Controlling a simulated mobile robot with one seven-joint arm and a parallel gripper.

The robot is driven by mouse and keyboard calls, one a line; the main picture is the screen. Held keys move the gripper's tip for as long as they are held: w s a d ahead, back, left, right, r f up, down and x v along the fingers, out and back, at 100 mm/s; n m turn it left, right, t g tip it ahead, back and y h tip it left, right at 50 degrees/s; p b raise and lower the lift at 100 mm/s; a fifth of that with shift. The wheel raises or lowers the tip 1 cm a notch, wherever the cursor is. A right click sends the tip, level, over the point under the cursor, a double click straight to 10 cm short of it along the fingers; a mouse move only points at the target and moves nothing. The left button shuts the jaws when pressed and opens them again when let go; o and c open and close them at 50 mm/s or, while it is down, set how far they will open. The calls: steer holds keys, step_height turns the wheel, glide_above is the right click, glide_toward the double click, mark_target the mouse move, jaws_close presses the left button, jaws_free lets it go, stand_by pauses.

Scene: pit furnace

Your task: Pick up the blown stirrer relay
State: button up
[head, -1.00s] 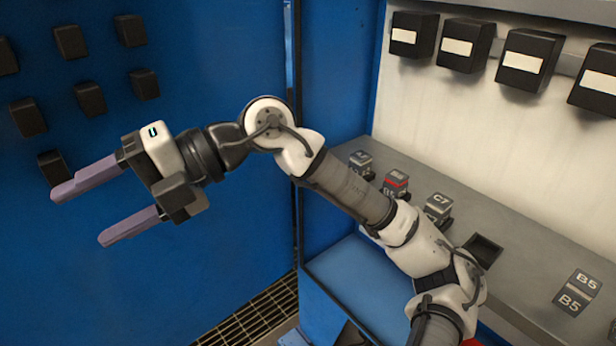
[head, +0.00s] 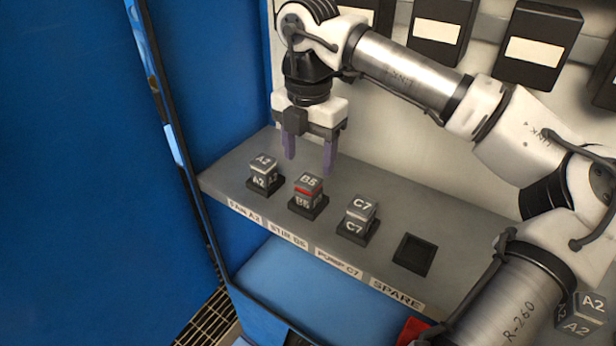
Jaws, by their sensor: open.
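The stirrer relay (head: 308,184) is a small dark grey cube marked B5 with a red band. It sits upright in its socket above the label reading STIR B5 (head: 288,235). My gripper (head: 309,163) points down with its two purple fingers apart and nothing between them. In the picture the fingertips are just above the relay's top; whether they are directly over it or behind it I cannot tell. No finger is seen touching the relay.
Relay A2 (head: 264,173) stands to the left and relay C7 (head: 357,219) to the right, both with white bands. An empty socket (head: 413,255) is above the SPARE label. Another A2 relay (head: 584,314) is at lower right, partly behind my arm. Black boxes (head: 536,43) hang on the back wall.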

mark_target(309, 181)
steer(key=shift+s+f, duration=0.25)
steer(key=shift+f, duration=0.45)
steer(key=f+p, duration=0.1)
steer(key=f, duration=0.1)
steer(key=f+p, duration=0.1)
steer(key=f, duration=0.2)
steer(key=shift+s+f+p, duration=0.3)
steer(key=shift+p, duration=0.1)
steer(key=c, duration=1.1)
steer(key=shift+r, duration=0.15)
